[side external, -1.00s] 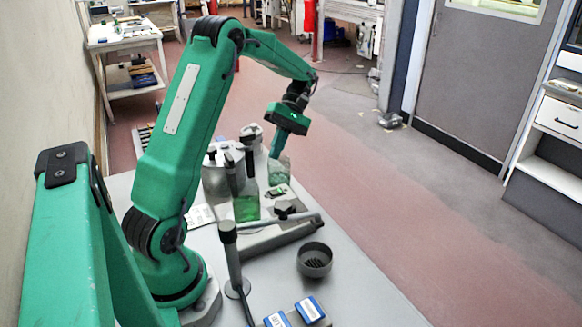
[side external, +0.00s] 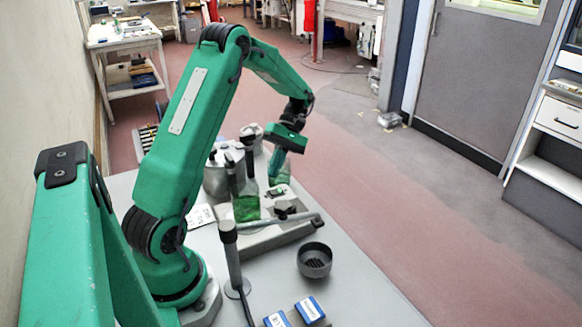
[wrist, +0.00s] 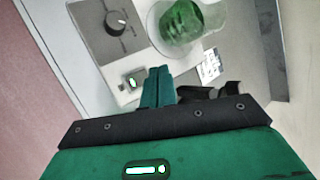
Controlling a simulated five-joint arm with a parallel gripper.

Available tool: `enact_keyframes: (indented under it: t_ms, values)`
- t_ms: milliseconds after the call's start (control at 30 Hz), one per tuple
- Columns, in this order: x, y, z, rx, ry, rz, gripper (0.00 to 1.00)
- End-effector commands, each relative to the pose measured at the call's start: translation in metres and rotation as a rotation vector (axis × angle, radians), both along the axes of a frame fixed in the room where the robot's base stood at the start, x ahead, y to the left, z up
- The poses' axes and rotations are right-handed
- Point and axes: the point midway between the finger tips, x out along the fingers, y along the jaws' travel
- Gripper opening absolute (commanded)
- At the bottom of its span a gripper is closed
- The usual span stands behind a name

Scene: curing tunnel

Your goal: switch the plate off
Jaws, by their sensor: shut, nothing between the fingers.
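The plate is a pale flat unit; its light panel (wrist: 82,50) carries a black round knob (wrist: 118,22) and a small switch (wrist: 131,81) with a green glow in the wrist view. A glass vessel (wrist: 188,20) with green contents stands on the plate. My gripper (wrist: 158,72) is shut and empty, its teal fingertips just right of the switch in the picture; I cannot tell whether they touch anything. In the side external view, my gripper (side external: 273,177) points down just above the switch area (side external: 277,191), beside the green-filled glass (side external: 246,207).
A grey rod on a stand (side external: 232,255) rises in front of the plate. A dark round cup (side external: 314,260) and blue-topped boxes (side external: 309,309) sit nearer on the bench. A metal pot (side external: 215,178) stands behind. The bench right of the cup is clear.

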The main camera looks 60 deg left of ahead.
Motion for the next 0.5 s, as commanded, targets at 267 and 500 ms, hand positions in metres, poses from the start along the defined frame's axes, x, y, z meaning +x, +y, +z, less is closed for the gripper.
enact_keyframes:
  t_ms: [267, 500]
  values:
    - [-0.003, 0.0, -0.024, -0.003, 0.001, 0.002, 0.0]
    - [-0.004, 0.0, -0.032, -0.003, 0.0, 0.003, 0.0]
